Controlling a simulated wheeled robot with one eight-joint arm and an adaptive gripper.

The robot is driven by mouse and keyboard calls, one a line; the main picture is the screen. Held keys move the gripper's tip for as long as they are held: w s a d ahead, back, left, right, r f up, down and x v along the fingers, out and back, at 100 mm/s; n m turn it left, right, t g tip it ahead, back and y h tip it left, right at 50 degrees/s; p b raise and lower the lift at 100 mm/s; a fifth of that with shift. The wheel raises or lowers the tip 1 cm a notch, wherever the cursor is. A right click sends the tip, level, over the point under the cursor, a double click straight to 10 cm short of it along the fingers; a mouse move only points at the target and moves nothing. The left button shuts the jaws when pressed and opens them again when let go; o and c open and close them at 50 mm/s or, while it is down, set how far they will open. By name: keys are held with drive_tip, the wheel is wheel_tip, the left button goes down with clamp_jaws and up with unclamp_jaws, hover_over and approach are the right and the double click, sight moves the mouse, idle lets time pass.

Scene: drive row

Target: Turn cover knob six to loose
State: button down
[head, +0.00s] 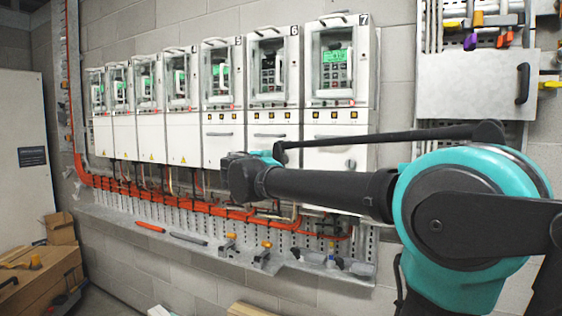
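Drive unit six (273,75), marked with a 6 at its top right, is the second cabinet from the right in the row. Its display is dark, while the other displays I can make out are green. Its white lower cover (272,133) has a dark bar handle across the top. My arm crosses in front of the bottom of this cover. I cannot make out knob six; it may be hidden behind my arm. A round grey knob (350,163) shows on the lower cover of unit seven. The arm's far end is in front of units five and six, and no gripper fingers show.
Orange cables (200,203) run below the row. A grey ledge (200,240) under them holds a red tool, a dark tool and several clamps. A tool board (475,80) hangs at right. Wooden crates (40,275) stand at lower left.

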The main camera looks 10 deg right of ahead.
idle(0.3)
drive_tip(key=c, duration=1.3)
unclamp_jaws()
drive_tip(key=shift+o, duration=0.2)
drive_tip(key=v, duration=1.2)
drive_tip(key=shift+f, duration=0.15)
